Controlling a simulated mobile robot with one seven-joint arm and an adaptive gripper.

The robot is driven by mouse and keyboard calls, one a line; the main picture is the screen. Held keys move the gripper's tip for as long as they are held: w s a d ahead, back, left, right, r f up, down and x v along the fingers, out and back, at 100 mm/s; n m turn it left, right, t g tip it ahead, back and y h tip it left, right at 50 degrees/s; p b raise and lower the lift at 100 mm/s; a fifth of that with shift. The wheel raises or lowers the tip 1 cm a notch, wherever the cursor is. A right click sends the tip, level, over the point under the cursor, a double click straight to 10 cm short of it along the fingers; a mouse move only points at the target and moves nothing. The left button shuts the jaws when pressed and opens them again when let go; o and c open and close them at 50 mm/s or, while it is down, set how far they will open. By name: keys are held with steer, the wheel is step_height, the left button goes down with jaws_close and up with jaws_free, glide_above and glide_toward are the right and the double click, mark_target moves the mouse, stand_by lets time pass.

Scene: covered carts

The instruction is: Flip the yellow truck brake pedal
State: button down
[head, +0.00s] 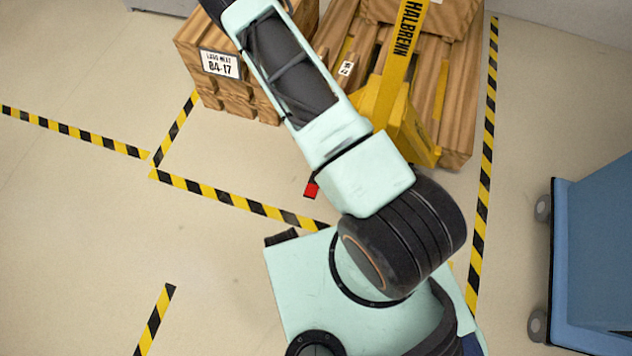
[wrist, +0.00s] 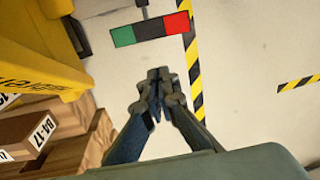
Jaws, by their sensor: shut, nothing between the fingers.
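The yellow truck (head: 397,85) stands at the wooden pallet in the head view, partly behind my arm. It also fills the upper left of the wrist view (wrist: 35,65). Its brake pedal (wrist: 150,30) is a flat bar with a green left end, a dark middle and a red right end, near the top of the wrist view. In the head view only the pedal's red end (head: 312,189) shows beside my arm. My gripper (wrist: 158,76) is shut and empty, below the pedal in the wrist picture and apart from it in the image. The gripper is outside the head view.
Wooden crates marked B4-17 (head: 220,75) stand left of the truck. A blue cart (head: 595,260) stands at the right. Black-and-yellow tape (head: 230,198) marks the floor; the floor at left is clear.

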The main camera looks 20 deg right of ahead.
mark_target(311, 190)
steer(key=shift+g, duration=0.5)
steer(key=s+f, duration=0.1)
steer(key=s, duration=0.1)
steer(key=s+f, duration=0.1)
steer(key=f, duration=0.1)
steer(key=shift+s+d, duration=0.35)
steer(key=shift+d, duration=0.05)
steer(key=f+b, duration=0.1)
steer(key=f, duration=0.3)
steer(key=s+a+f+b, duration=0.1)
steer(key=f+b, duration=0.1)
steer(key=f, duration=0.3)
steer(key=f+b, duration=0.2)
steer(key=f, duration=0.2)
steer(key=shift+s+a+f, duration=0.15)
steer(key=shift+s+f, duration=0.15)
steer(key=shift+s, duration=0.1)
steer(key=shift+f, duration=0.1)
steer(key=shift+s+a+f+b, duration=0.25)
steer(key=shift+s+f+b, duration=0.1)
steer(key=shift+f+b, duration=0.25)
steer(key=shift+s+a+f+b, duration=0.3)
steer(key=shift+f+b, duration=0.15)
steer(key=shift+b, duration=0.15)
steer(key=shift+d, duration=0.1)
steer(key=shift+r, duration=0.1)
